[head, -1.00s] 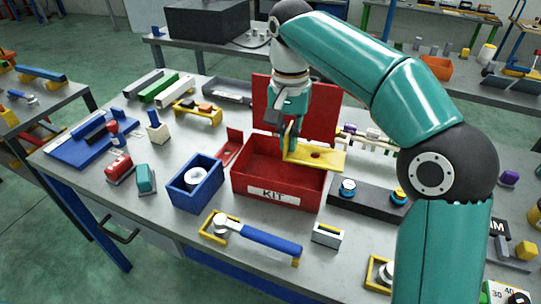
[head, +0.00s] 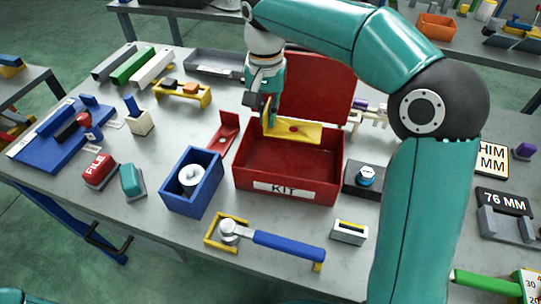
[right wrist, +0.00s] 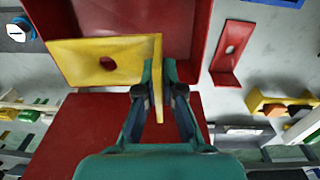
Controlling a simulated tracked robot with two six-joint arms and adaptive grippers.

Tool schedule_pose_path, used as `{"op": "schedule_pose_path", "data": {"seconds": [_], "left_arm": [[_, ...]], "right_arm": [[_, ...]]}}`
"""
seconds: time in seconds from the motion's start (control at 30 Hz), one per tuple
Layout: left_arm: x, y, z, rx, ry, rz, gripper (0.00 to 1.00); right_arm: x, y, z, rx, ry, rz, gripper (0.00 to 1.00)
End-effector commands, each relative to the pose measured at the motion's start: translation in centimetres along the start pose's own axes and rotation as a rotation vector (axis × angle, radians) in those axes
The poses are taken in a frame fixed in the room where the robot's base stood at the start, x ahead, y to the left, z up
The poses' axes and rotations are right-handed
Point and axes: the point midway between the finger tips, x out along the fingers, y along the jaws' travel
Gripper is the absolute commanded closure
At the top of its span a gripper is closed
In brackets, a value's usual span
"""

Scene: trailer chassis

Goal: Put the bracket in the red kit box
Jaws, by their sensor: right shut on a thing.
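The yellow bracket (head: 293,131), an L-shaped plate with a hole, is above the red kit box (head: 286,188). It also shows in the right wrist view (right wrist: 80,62). My right gripper (head: 270,118) is shut on the bracket's upright flange; its fingers (right wrist: 158,85) show at that flange in the right wrist view. The box stands open, its red lid (head: 318,88) raised at the back, with a white KIT label on its front. The bracket's flat plate is over the back part of the opening. My left gripper is not in view.
A red L-shaped bracket (head: 224,131) lies left of the box. A blue bin (head: 192,182) with a white round part stands at the left front. A blue-handled tool (head: 288,246) lies in front. A dark block with a blue knob (head: 366,175) is close on the right.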

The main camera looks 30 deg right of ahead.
Motion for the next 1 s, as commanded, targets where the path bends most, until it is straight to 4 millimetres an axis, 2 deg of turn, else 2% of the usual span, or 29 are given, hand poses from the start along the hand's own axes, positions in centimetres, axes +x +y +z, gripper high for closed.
{"op": "schedule_pose_path", "data": {"seconds": [0.03,0.1,0.3,0.57,0.8,1.0], "left_arm": [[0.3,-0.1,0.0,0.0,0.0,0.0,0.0],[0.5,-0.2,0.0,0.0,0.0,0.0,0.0],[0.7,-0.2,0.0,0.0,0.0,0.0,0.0],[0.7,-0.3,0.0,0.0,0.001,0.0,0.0],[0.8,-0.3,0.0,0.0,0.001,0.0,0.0],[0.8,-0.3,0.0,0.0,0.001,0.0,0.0]], "right_arm": [[1.5,0.0,0.0,-0.001,-0.002,0.003,1.0],[3.3,-0.1,0.0,-0.002,-0.002,0.004,1.0],[7.5,-0.3,0.0,-0.004,-0.001,0.003,1.0],[9.5,-0.5,0.0,-0.006,0.001,0.0,1.0],[12.6,-0.5,0.0,-0.006,0.0,0.002,1.0],[13.3,-0.6,0.0,-0.006,0.002,-0.001,1.0]]}}
